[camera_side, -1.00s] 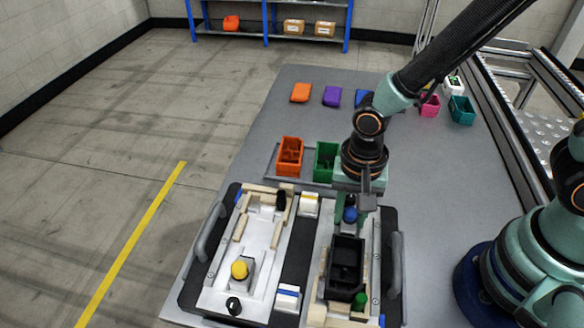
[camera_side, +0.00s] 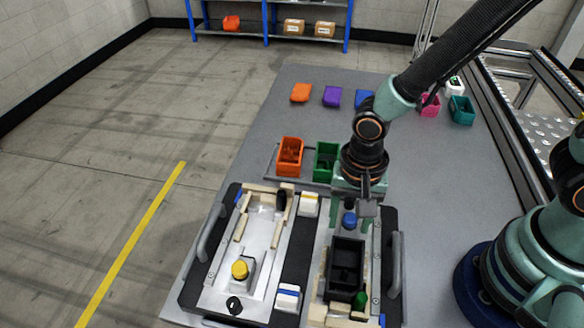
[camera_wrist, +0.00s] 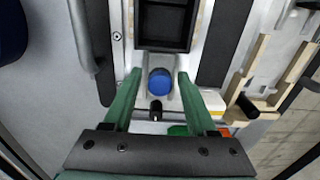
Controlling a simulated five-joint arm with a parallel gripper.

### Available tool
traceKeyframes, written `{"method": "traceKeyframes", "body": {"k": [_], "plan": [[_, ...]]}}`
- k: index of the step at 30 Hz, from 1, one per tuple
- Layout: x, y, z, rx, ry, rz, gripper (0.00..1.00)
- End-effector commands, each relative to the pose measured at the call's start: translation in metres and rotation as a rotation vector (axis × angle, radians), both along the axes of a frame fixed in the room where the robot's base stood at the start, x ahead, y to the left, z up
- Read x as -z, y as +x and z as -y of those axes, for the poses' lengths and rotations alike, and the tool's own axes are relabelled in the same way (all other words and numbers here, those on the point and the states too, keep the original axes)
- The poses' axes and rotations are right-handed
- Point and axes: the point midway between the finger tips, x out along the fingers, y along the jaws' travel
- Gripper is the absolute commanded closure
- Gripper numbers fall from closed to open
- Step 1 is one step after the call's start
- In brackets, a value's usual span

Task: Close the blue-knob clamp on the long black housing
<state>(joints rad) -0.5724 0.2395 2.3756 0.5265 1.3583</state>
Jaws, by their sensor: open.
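The long black housing (camera_side: 345,262) sits in the right-hand fixture of the pallet. In the wrist view the blue knob (camera_wrist: 160,82) lies between the fingertips of my gripper (camera_wrist: 157,76), with a gap on each side. My gripper (camera_side: 350,220) points down and is open, one finger on either side of the knob. The clamp's arm is partly hidden.
A green knob (camera_side: 360,299) is at the housing's near right corner. The left fixture holds a yellow knob (camera_side: 240,269). Orange (camera_side: 290,154) and green (camera_side: 326,160) bins stand behind the pallet. A grey handle (camera_side: 396,264) borders the pallet's right side.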

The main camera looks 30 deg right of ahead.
Motion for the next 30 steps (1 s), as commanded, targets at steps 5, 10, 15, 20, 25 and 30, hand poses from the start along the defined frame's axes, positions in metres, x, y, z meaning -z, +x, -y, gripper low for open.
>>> {"method": "traceKeyframes", "body": {"k": [5,10,15,20,25,30], "plan": [[-0.009,0.001,0.000,0.000,0.001,0.002,0.43],[-0.021,0.001,-0.001,0.000,0.001,0.003,0.43],[-0.033,0.001,-0.001,0.000,0.001,0.003,0.43],[-0.045,0.001,-0.001,0.000,0.002,0.004,0.43],[-0.057,0.001,-0.001,0.000,0.002,0.004,0.43],[-0.069,0.001,0.000,0.000,0.001,0.001,0.43]]}}
